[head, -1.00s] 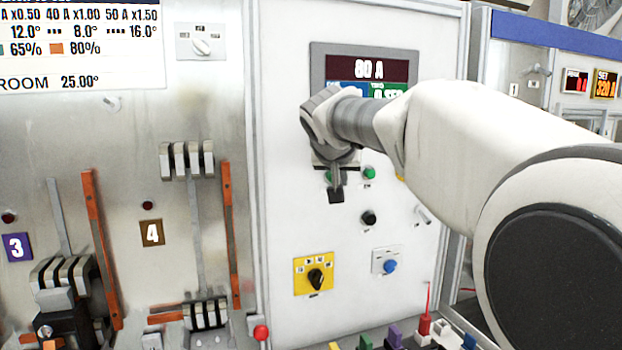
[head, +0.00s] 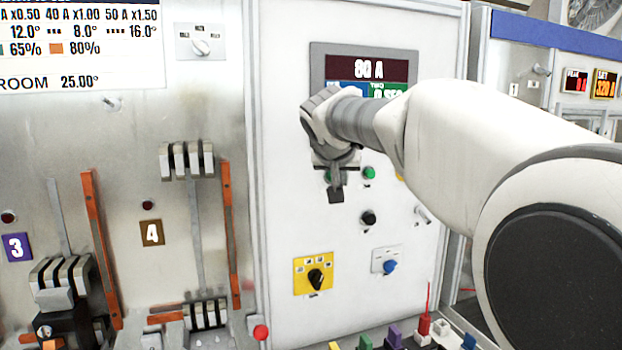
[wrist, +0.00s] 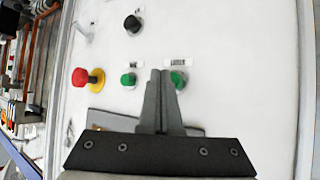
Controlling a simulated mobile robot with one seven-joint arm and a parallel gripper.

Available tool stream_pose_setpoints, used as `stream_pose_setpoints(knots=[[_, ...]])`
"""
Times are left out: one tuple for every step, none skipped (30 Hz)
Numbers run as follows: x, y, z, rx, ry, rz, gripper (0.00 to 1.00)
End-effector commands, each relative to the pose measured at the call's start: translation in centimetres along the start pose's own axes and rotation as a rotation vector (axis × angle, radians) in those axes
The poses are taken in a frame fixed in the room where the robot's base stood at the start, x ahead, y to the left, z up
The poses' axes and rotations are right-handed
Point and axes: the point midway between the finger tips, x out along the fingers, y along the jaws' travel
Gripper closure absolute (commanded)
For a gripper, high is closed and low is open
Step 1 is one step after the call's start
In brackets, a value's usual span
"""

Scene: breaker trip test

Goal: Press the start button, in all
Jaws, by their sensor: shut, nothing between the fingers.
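Two green buttons sit on the white panel. One green button (head: 369,172) is clear of my gripper in the head view and also shows in the wrist view (wrist: 128,80). The other green button (wrist: 178,80) is right beside my fingertips in the wrist view; in the head view it is mostly hidden behind my gripper (head: 336,194). The small labels are too blurred to read, so I cannot tell which one is start. My gripper (wrist: 160,74) is shut and empty, fingers pointing at the panel. I cannot tell whether the tips touch it.
A red mushroom button (wrist: 80,77) on yellow, a black button (head: 369,218), a yellow selector (head: 314,273) and a blue button (head: 389,266) are nearby. A display (head: 368,70) reads 80 A. Breaker levers with orange bars (head: 231,235) stand left.

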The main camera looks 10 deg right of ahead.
Motion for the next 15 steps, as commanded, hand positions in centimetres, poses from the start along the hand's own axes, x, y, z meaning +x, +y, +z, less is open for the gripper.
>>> stream_pose_setpoints(knots=[[0.0,0.0,0.0,0.0,0.0,0.0,1.0],[0.0,0.0,0.0,0.0,0.0,0.0,1.0],[0.0,0.0,0.0,0.0,0.0,0.0,1.0],[0.0,0.0,0.0,0.0,0.0,0.0,1.0],[0.0,0.0,0.0,0.0,0.0,0.0,1.0],[0.0,0.0,0.0,0.0,0.0,0.0,1.0],[0.0,0.0,0.0,0.0,0.0,0.0,1.0],[0.0,0.0,0.0,0.0,0.0,0.0,1.0],[0.01,0.0,0.0,0.0,0.0,0.0,1.0],[0.02,-0.01,-0.01,0.0,0.0,0.0,1.0],[0.04,-0.03,-0.02,0.0,0.0,0.0,1.0],[0.09,-0.08,-0.06,0.0,0.0,0.0,1.0],[0.15,-0.13,-0.09,0.0,0.0,0.0,1.0],[0.21,-0.18,-0.14,-0.001,0.0,-0.001,1.0],[0.31,-0.27,-0.22,-0.001,0.0,-0.001,1.0]])
